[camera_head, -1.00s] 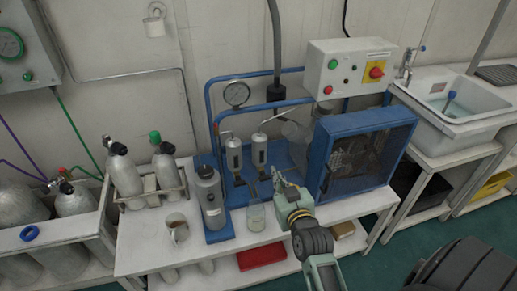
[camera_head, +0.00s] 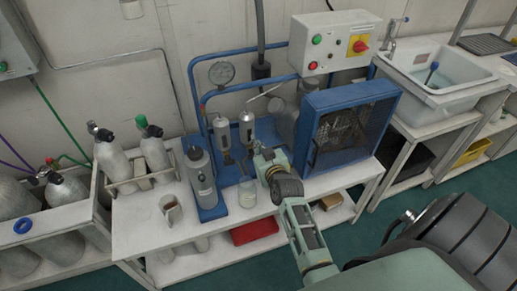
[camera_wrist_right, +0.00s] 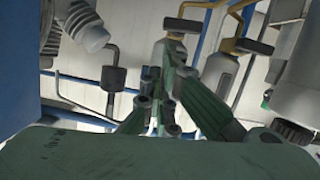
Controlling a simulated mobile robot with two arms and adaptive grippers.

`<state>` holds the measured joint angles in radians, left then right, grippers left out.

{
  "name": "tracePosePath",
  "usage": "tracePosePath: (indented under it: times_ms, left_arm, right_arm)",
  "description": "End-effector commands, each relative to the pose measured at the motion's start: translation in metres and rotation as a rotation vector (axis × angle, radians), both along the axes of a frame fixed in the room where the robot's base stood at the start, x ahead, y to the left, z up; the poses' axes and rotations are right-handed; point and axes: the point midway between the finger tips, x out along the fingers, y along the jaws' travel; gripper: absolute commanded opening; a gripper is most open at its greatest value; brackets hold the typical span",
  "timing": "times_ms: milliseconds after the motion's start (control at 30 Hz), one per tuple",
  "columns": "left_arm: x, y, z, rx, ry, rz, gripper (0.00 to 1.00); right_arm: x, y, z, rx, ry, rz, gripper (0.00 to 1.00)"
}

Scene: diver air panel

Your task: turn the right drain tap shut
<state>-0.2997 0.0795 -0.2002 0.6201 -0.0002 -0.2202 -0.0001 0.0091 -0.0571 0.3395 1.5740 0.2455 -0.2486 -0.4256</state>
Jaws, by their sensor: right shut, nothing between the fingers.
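Two small grey metal bowls stand side by side on the blue panel frame, the left bowl (camera_head: 221,133) and the right bowl (camera_head: 246,128). A dark drain tap (camera_head: 228,158) shows under the left bowl. The right drain tap is mostly hidden by my right gripper (camera_head: 257,150) in the head view. In the wrist view, which looks inverted, a dark tap handle on brass (camera_wrist_right: 183,25) is at the end of the right bowl (camera_wrist_right: 172,53). My right gripper's fingers are shut and empty, close to that bowl; contact cannot be told. My left gripper is not in view.
A glass jar (camera_head: 247,193) stands below the gripper. A grey cylinder (camera_head: 201,178) is to the left, and a blue mesh guard (camera_head: 350,125) is close on the right. A mug (camera_head: 172,213) stands on the white bench (camera_head: 140,225).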

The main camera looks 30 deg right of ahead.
Motion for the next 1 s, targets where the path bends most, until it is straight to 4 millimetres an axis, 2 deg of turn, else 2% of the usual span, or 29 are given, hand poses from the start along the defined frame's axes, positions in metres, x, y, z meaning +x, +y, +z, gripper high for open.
tracePosePath:
  times_ms: [133, 467, 733, 1000]
  left_arm:
    - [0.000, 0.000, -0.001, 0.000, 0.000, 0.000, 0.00]
    - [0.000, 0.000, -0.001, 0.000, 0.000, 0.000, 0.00]
    - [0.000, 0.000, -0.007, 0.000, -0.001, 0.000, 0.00]
    - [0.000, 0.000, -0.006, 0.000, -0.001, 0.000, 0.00]
  right_arm:
    - [0.000, -0.001, -0.009, 0.001, 0.000, 0.001, 0.00]
    - [-0.001, -0.001, -0.010, 0.001, -0.001, 0.000, 0.00]
    - [-0.002, -0.008, -0.021, 0.130, -0.031, 0.002, 0.00]
    - [-0.003, -0.007, -0.022, 0.139, -0.028, 0.000, 0.00]
